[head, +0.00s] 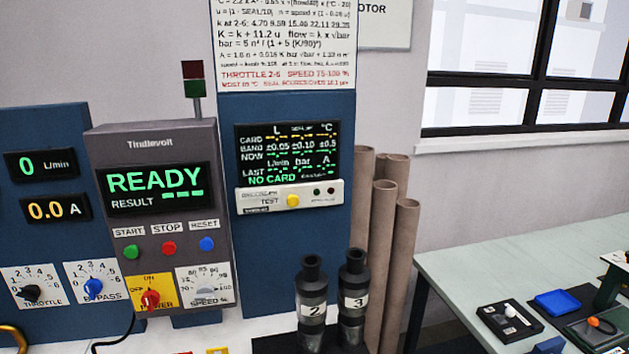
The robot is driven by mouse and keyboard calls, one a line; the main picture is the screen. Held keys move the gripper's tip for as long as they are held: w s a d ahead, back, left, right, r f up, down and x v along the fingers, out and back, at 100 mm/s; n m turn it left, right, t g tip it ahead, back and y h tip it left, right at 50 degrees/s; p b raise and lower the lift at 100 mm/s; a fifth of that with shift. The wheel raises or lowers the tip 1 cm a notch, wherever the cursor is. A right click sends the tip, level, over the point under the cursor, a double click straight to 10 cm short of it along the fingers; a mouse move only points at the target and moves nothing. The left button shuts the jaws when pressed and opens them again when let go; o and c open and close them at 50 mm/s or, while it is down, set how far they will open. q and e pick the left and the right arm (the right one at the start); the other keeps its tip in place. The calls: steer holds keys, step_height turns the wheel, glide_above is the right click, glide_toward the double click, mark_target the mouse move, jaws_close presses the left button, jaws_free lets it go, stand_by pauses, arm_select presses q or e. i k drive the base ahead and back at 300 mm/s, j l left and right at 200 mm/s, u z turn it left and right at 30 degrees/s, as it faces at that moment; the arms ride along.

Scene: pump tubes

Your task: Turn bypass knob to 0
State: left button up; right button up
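The bypass knob (93,288) is a blue rotary knob on a white dial plate (113,270) marked with numbers and labelled BYPASS. It is on the blue panel at the lower left of the head view. The picture is too small to tell for certain which number its pointer is at. Neither of my grippers shows in the head view, and nothing is touching the knob.
A black throttle knob (30,292) is left of the bypass dial; a red power switch (150,299) on yellow and a speed dial (205,286) are to its right. The display (155,188) reads READY. Two dark tubes (312,304) stand lower centre. A table (470,272) is at right.

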mark_target(92, 287)
steer(key=k+u, duration=0.15)
steer(key=u, duration=1.3)
